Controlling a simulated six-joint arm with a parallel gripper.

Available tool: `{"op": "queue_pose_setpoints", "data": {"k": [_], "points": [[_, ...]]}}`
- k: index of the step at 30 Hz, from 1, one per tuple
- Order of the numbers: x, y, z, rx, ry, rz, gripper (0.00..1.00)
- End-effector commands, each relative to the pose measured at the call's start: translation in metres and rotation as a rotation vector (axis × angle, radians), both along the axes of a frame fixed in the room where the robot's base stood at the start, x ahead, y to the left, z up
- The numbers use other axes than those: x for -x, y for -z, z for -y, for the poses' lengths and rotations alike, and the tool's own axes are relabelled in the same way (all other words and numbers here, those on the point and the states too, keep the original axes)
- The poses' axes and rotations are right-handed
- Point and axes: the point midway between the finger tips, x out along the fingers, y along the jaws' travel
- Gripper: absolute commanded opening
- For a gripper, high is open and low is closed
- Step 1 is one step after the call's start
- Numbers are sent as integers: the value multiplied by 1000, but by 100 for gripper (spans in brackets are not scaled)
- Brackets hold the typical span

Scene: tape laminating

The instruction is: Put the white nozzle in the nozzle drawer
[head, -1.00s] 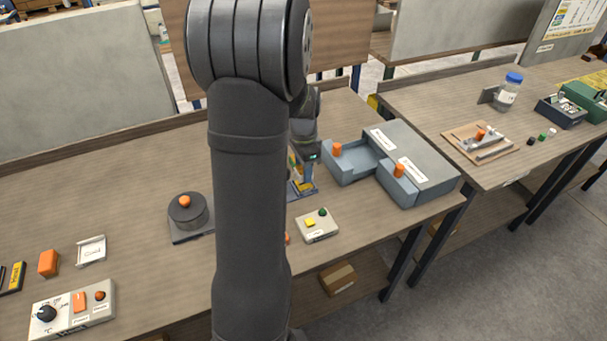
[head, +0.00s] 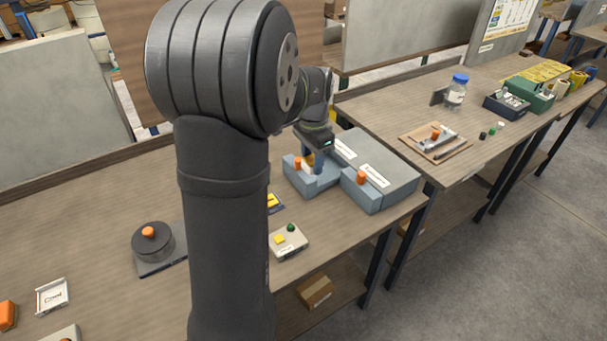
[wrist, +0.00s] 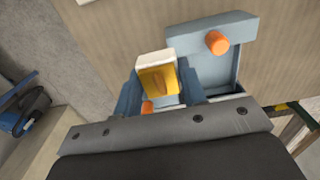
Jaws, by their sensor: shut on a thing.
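My gripper (head: 314,160) is shut on a small block-like piece, the nozzle (wrist: 155,60), white on one side with a yellow face. In the wrist view it sits between the two blue fingers. The gripper is over the open grey-blue drawer (head: 318,186), at the left of the drawer unit. This drawer has an orange knob (head: 297,163); in the wrist view its front, with the knob (wrist: 217,42), lies beyond the nozzle. I cannot tell whether the nozzle touches the drawer. The drawer labels are too small to read.
The drawer unit (head: 385,155) has a second drawer with an orange knob (head: 361,177), which looks closed. A small button box (head: 288,242) stands in front. A dark round device (head: 153,242) is to the left. A second table (head: 400,110) stands to the right.

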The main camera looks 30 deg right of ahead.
Motion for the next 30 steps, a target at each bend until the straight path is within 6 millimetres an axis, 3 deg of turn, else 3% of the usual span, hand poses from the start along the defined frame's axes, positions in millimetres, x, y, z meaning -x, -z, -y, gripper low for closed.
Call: {"op": "queue_pose_setpoints", "data": {"k": [6, 12, 23, 30], "points": [[-46, 9, 50, -1, 1, -1, 12], [-71, 17, 79, 0, 1, 0, 12], [-82, 29, 91, -1, 1, 0, 12], [-81, 52, 91, -2, 1, -1, 12]]}}
